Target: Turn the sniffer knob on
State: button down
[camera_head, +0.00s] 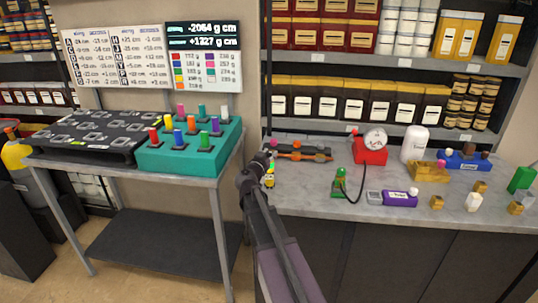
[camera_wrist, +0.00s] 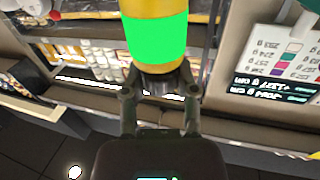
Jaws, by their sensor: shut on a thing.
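My gripper (camera_head: 266,160) is at the left end of the grey counter. I cannot tell which control is the sniffer knob, as the labels are too small to read. A purple box (camera_head: 400,199) with a pale knob (camera_head: 413,191) lies on the counter, right of my gripper and apart from it. A red unit with a round gauge (camera_head: 375,139) stands further back.
A green fitting (camera_head: 341,183) with a black cable stands between my gripper and the purple box. A white bottle (camera_head: 415,144), a blue box (camera_head: 463,160) and a gold block (camera_head: 429,172) crowd the counter's right. A teal rack (camera_head: 168,158) with coloured pegs sits on the left table.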

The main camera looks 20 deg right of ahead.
jog(key=shift+d+n+t+y, duration=0.1)
jog(key=shift+n+t+y, duration=1)
jog(key=shift+t+y, duration=0.15)
jog(key=shift+n+t+y, duration=0.95)
jog(key=shift+n+y, duration=0.25)
jog(key=shift+y, duration=0.45)
jog(key=shift+c, duration=1.8)
grip_release()
jog(key=shift+s, duration=0.1)
